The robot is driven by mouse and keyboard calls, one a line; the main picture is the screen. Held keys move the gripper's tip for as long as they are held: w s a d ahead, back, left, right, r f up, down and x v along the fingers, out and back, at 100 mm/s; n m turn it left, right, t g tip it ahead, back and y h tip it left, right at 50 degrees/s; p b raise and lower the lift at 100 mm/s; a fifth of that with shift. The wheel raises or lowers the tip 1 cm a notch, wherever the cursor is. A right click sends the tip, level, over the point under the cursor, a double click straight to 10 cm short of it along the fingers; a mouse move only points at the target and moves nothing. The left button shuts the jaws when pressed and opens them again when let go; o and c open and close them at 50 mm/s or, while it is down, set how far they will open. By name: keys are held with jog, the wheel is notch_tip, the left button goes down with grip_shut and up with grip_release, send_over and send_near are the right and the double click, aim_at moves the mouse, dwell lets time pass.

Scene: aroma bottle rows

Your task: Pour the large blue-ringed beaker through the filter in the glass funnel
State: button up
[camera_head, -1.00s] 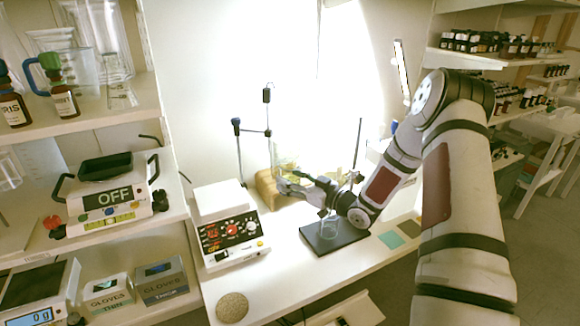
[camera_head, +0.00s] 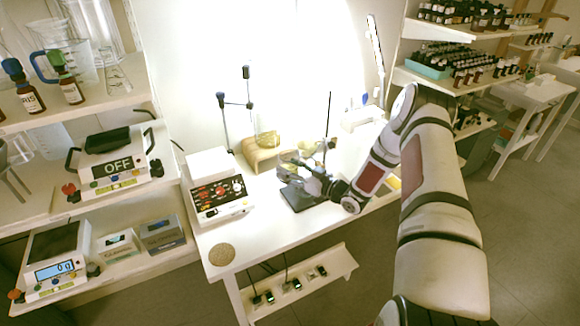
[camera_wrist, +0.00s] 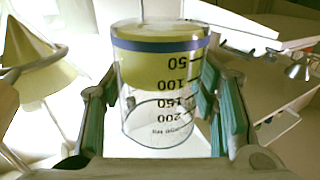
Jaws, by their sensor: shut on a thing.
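My gripper (camera_wrist: 160,118) is shut around the clear large beaker (camera_wrist: 157,95), with a finger on each side. Its blue ring (camera_wrist: 160,45) and yellow liquid (camera_wrist: 160,70) are at the end near the top of the wrist view. Its true tilt is hard to tell. In the head view my gripper (camera_head: 303,175) and the yellowish beaker (camera_head: 287,163) are small, above the dark stand base (camera_head: 298,201). A yellowish cone (camera_wrist: 38,62), apparently the funnel with filter, is left of the beaker in the wrist view, apart from it. Any vessel on the base is hidden.
The stand's thin rod (camera_head: 329,115) rises behind my gripper. A tan block (camera_head: 262,158) with a yellowish glass vessel on it stands behind left. The front table edge is mostly clear.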

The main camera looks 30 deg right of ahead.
aim_at(294, 154)
jog(key=shift+w+d+r+m+g+b, duration=0.15)
jog(key=shift+w+d+r+m+b, duration=0.2)
jog(key=shift+m, duration=0.55)
jog(key=shift+w+d+r+m+g+b, duration=0.2)
jog(key=shift+d+r+m+b, duration=0.25)
jog(key=shift+m, duration=0.45)
jog(key=shift+r, duration=0.7)
jog(key=shift+w+d+r, duration=0.1)
jog(key=shift+r, duration=0.2)
jog(key=shift+d+r+m+p, duration=0.1)
jog(key=shift+r+m+p, duration=0.2)
jog(key=shift+r, duration=0.05)
jog(key=shift+w+d+r, duration=0.1)
jog(key=shift+r, duration=0.55)
jog(key=shift+r+m, duration=0.3)
jog(key=shift+r, duration=0.05)
jog(key=shift+d+r, duration=0.1)
jog(key=shift+r, duration=0.15)
jog(key=shift+w+r, duration=0.1)
jog(key=shift+w+d+r+m, duration=0.1)
jog(key=shift+d+r+m, duration=0.05)
jog(key=shift+r+m, duration=0.2)
